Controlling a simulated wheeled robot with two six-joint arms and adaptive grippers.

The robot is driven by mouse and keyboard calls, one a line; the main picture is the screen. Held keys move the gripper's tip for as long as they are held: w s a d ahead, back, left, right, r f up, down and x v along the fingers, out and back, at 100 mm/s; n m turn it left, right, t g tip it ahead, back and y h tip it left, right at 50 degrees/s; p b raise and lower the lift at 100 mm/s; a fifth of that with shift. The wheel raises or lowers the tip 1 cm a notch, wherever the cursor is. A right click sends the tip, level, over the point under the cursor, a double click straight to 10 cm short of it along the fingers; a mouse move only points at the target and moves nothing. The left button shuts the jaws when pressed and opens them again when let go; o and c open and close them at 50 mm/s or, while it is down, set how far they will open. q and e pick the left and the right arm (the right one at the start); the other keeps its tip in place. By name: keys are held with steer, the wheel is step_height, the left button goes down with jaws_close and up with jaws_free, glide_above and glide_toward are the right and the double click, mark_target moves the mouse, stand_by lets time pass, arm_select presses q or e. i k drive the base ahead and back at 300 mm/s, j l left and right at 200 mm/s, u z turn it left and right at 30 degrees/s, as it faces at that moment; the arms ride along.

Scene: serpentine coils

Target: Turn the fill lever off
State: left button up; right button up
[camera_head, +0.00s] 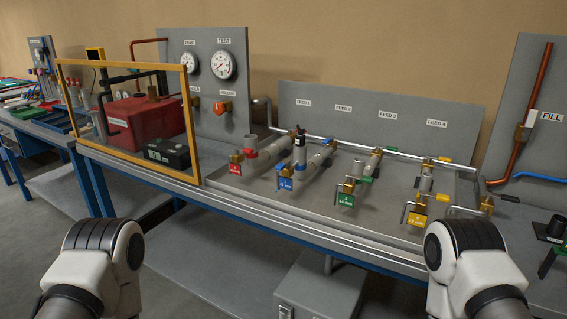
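A white FILL label (551,116) is on the grey panel at the far right. Only white and black links of my two arms show at the bottom left and bottom right. Neither gripper is in view.
Feed valves with red, blue, green and yellow tags (417,218) line the bench front. A yellow-framed guard (193,125) surrounds a red tank (130,117) at left. A black fixture (555,228) stands at the right edge. The floor in front is open, apart from a grey box (330,290).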

mark_target(533, 115)
steer(key=z, duration=1.3)
steer(key=j+z, duration=0.3)
steer(key=j, duration=0.3)
steer(key=j+z, duration=0.25)
steer(key=j, duration=0.3)
steer(key=k, duration=0.05)
